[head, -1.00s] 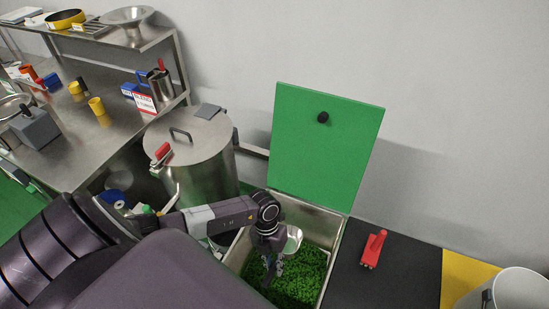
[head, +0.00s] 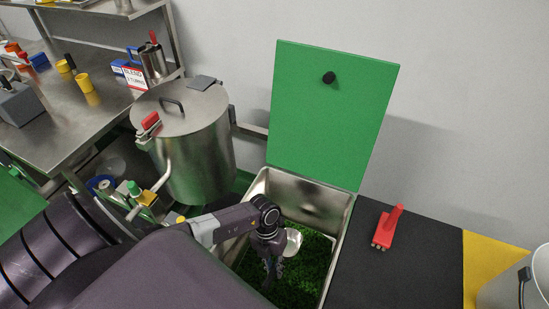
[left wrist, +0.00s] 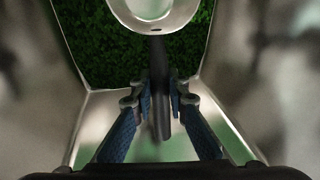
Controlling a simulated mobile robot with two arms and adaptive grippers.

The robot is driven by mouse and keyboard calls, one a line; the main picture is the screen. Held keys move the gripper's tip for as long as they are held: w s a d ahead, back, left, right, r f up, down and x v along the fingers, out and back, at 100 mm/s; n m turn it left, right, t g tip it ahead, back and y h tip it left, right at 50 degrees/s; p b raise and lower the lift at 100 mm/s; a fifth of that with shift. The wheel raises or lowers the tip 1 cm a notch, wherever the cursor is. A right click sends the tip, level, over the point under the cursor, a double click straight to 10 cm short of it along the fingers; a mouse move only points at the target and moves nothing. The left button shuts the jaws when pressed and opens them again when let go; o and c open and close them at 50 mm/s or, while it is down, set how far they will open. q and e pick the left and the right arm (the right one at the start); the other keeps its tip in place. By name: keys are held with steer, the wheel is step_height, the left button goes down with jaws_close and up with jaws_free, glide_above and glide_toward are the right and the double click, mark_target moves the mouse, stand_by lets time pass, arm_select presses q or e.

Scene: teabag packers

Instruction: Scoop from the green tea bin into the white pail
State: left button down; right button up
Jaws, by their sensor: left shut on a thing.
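The green tea bin (head: 346,218) is a steel box with its green lid (head: 330,115) standing open against the wall. Dark green tea leaves (head: 312,258) cover its floor. My left gripper (head: 273,272) is inside the bin's opening, shut on the dark handle of a metal scoop (head: 294,241). In the left wrist view, the scoop's bowl (left wrist: 150,24) is at the top over the tea, with the handle (left wrist: 160,90) between the fingers. No tea shows in the bowl; whether it touches the leaves is unclear. The white pail (head: 503,290) is cut off at the right edge. My right gripper is out of view.
A black counter top (head: 425,262) lies right of the bin, with a red-handled tool (head: 388,228) on it. A yellow section (head: 492,262) follows before the pail. A large lidded steel drum (head: 195,140) stands left of the bin. A steel table (head: 95,105) is farther left.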

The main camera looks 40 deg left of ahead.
arm_select(q)
step_height(320, 180, down, 9)
steer(key=b, duration=0.7)
steer(key=shift+f, duration=0.1)
steer(key=shift+r, duration=0.2)
